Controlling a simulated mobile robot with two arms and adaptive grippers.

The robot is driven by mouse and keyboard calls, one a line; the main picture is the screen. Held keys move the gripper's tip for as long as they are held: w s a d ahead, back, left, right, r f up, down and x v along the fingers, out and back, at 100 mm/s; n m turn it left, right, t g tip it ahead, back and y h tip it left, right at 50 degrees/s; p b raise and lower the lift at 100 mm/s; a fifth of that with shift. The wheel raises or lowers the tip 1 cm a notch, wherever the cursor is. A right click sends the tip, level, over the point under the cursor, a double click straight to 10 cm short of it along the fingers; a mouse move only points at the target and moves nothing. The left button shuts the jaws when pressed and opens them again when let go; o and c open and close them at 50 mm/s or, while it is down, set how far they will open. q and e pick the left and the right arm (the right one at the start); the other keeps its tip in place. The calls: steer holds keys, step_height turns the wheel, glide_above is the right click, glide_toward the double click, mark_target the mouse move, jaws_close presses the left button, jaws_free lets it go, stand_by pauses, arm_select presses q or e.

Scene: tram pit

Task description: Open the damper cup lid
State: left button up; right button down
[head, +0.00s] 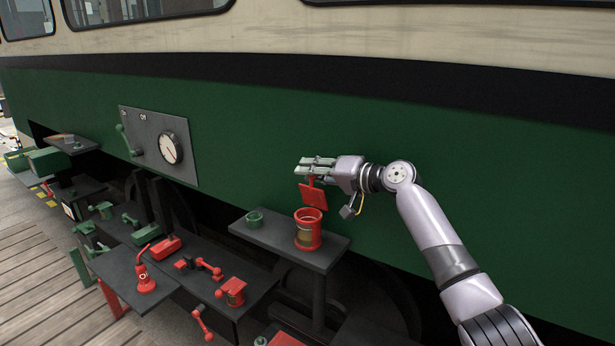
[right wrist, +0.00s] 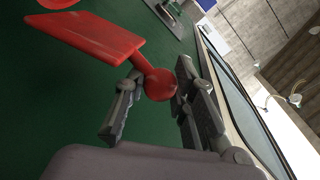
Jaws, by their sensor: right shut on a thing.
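The red damper cup (head: 308,232) stands upright on a dark shelf (head: 275,245), and its round top looks open. A flat red lid (head: 313,195) with a knob is just above the cup's rim. My right gripper (head: 316,166) is shut on the lid's knob, with the plate hanging below the fingers. In the right wrist view the fingers (right wrist: 155,105) close around the round red knob (right wrist: 160,84), and the lid plate (right wrist: 85,35) extends to the upper left. I cannot tell whether the lid is still joined to the cup. My left gripper is not in view.
A small green cup (head: 254,218) sits on the same shelf. A grey panel with a gauge (head: 171,148) and a green lever is on the green tram side (head: 250,130) at left. Lower dark shelves with several red and green fittings stand at lower left.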

steer(key=shift+w+d+r+m, duration=0.1)
steer(key=shift+w+d+m, duration=0.15)
steer(key=shift+w+m, duration=0.15)
steer(key=c, duration=1.3)
jaws_free()
steer(key=shift+s+d, duration=0.3)
steer(key=shift+d, duration=0.2)
steer(key=v, duration=1.1)
